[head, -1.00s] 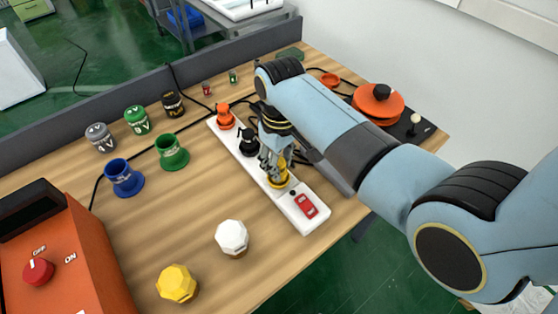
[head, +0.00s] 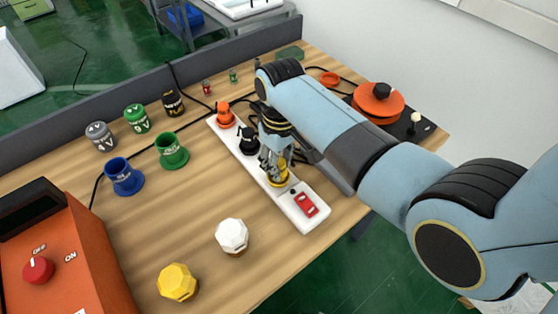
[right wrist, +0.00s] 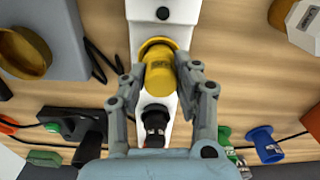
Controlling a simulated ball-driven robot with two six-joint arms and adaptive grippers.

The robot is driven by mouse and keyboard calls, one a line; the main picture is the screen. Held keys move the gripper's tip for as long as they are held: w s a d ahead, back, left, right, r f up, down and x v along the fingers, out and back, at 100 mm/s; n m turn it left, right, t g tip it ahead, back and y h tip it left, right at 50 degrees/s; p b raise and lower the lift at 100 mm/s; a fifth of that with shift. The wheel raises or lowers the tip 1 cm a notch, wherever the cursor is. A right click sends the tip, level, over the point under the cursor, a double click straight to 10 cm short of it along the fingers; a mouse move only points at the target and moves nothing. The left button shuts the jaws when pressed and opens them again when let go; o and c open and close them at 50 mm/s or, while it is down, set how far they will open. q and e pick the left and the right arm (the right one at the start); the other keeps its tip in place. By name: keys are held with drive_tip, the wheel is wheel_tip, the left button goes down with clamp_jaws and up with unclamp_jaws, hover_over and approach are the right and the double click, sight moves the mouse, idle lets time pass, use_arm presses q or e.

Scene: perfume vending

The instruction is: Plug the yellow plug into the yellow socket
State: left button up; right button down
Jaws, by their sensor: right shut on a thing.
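The yellow plug (right wrist: 160,80) is between the fingers of my right gripper (right wrist: 158,82), which is shut on it. In the head view the right gripper (head: 275,165) points down over the white power strip (head: 250,165), and the yellow piece (head: 279,179) shows under its fingertips. The plug is at the strip, between the black plug (head: 247,140) and the red switch (head: 306,205). A yellow rim (right wrist: 158,42) shows around the plug's end in the right wrist view. The yellow socket is mostly hidden, so I cannot tell how deep the plug sits. My left gripper is not in view.
An orange plug (head: 225,115) stands at the strip's far end. Blue (head: 123,177) and green (head: 172,151) cups stand left of it. A white knob (head: 232,236) and yellow knob (head: 177,282) sit near the front edge. An orange box (head: 80,255) is at left.

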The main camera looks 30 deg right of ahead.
drive_tip(key=c, duration=0.9)
unclamp_jaws()
drive_tip(key=shift+o, duration=0.4)
drive_tip(key=o, duration=0.4)
drive_tip(key=shift+r, duration=3.55)
drive_tip(key=shift+c, duration=0.3)
clamp_jaws()
